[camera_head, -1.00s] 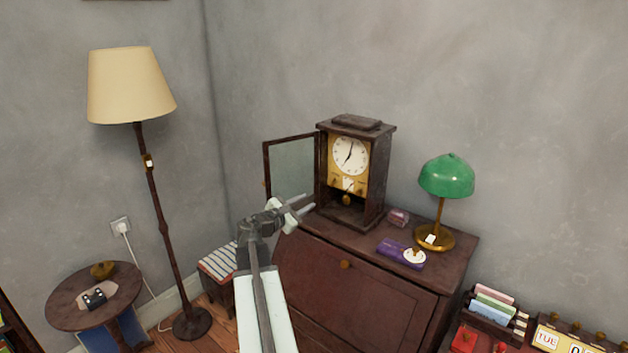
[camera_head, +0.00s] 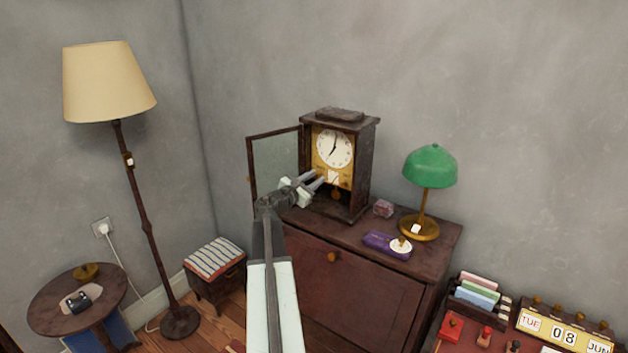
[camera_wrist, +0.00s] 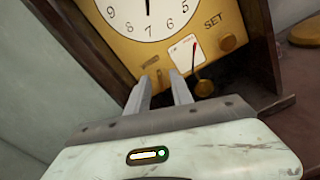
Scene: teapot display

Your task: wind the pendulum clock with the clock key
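The dark wooden pendulum clock (camera_head: 370,165) stands on the cabinet with its glass door (camera_head: 275,165) swung open to the left. Its white dial fills the upper wrist view above a yellow plate (camera_wrist: 205,15) with a white card, a round knob marked SET and the brass pendulum (camera_wrist: 204,88). My gripper (camera_head: 320,178) is at the clock's open front; its two fingers (camera_wrist: 160,76) are apart and point at the plate's lower part. A small brown piece (camera_wrist: 151,62) shows just beyond the fingertips; I cannot tell whether it is the clock key.
The open door is close to my gripper's left. A floor lamp (camera_head: 108,82) stands farther left.

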